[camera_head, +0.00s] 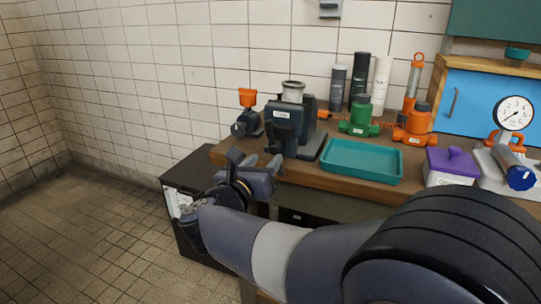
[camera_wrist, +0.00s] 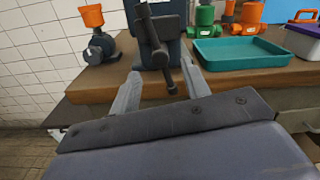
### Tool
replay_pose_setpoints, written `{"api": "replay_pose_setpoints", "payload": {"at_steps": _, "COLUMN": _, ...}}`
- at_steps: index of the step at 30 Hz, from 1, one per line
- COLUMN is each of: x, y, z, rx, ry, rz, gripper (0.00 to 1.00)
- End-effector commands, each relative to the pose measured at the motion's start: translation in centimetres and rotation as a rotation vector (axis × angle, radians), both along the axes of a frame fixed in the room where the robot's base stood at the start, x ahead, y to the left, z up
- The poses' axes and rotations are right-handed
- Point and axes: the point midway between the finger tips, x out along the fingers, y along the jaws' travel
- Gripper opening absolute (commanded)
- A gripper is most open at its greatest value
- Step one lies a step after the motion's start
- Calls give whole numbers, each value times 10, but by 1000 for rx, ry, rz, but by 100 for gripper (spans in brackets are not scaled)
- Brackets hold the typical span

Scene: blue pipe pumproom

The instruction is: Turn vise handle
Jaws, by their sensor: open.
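The dark grey vise (camera_head: 291,118) stands on the wooden workbench near its left end, with a pale cylindrical piece at its top. Its black handle (camera_head: 280,139) is on the side facing me. In the wrist view the handle (camera_wrist: 157,48) has an upright bar, with a short rod pointing toward me and down. My gripper (camera_head: 256,162) is open and empty, just in front of the vise. In the wrist view my gripper (camera_wrist: 160,74) has its fingers on either side of the handle's lower end. I cannot tell whether they touch it.
An orange-topped pump (camera_head: 246,115) stands left of the vise. A teal tray (camera_head: 362,161) lies right of it, with green (camera_head: 360,118) and orange valves (camera_head: 415,125) behind. A purple-lidded box (camera_head: 451,165) and a gauge (camera_head: 514,113) are farther right. The floor at left is clear.

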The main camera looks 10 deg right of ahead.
Motion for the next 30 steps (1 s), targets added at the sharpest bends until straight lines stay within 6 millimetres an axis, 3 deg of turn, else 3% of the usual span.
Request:
{"api": "replay_pose_setpoints", "payload": {"at_steps": 9, "x": 31, "y": -24, "z": 0, "rx": 0, "ry": 0, "rz": -1, "gripper": 44}}
{"api": "replay_pose_setpoints", "payload": {"at_steps": 20, "x": 35, "y": -26, "z": 0, "rx": -1, "ry": 1, "rz": 1, "gripper": 44}}
{"api": "replay_pose_setpoints", "payload": {"at_steps": 30, "x": 35, "y": -26, "z": 0, "rx": 0, "ry": 0, "rz": 1, "gripper": 17}}
